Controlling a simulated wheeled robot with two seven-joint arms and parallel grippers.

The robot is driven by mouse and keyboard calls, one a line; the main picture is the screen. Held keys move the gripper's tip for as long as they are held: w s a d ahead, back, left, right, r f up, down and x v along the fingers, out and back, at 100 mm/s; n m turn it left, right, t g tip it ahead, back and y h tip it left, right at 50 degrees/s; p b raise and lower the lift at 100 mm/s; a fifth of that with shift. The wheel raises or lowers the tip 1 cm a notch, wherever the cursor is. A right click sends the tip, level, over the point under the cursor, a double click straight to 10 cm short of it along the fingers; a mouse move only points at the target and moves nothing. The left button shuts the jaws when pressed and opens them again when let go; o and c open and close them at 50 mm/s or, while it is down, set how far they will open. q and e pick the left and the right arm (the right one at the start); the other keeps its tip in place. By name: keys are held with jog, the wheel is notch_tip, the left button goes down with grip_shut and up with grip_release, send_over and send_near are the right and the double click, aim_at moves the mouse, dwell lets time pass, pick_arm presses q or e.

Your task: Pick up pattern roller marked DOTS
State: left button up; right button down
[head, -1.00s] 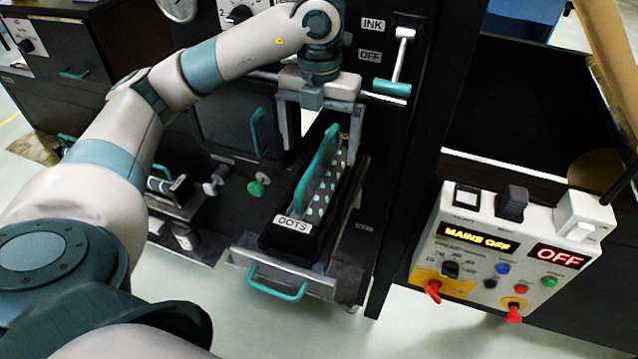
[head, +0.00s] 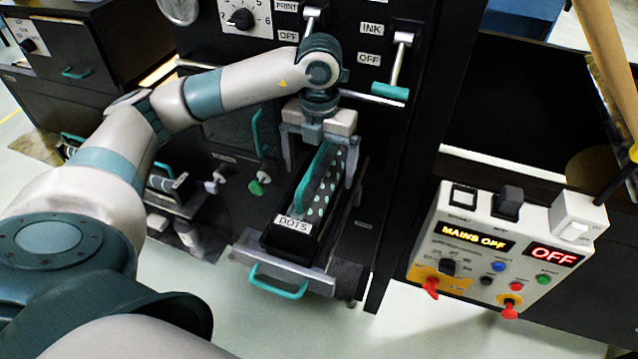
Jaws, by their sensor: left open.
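The pattern roller marked DOTS (head: 321,200) lies in a black cradle on an open drawer. It is dark with pale green dots, has a teal handle (head: 311,181) along its top, and a white DOTS label (head: 293,223) on its near end. My left gripper (head: 318,175) is open above the roller, pointing down. Its fingers straddle the roller and handle, one on each side, toward the far end. I cannot tell whether they touch it. My right gripper is not in view.
The drawer (head: 283,262) has a teal front handle (head: 277,284). A control box (head: 502,245) reading MAINS OFF and OFF stands at right. An INK lever (head: 394,72) is on the black machine behind the gripper. A green knob (head: 257,187) is left of the roller.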

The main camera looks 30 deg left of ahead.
aim_at(320, 173)
pick_arm(q)
notch_tip(320, 173, down, 3)
jog(key=shift+s+r+p, duration=0.1)
jog(key=shift+r+p, duration=0.05)
jog(key=shift+p, duration=0.8)
jog(key=shift+f, duration=0.8)
jog(key=shift+c, duration=0.3)
jog(key=c, duration=2.1)
jog(key=shift+r, duration=0.1)
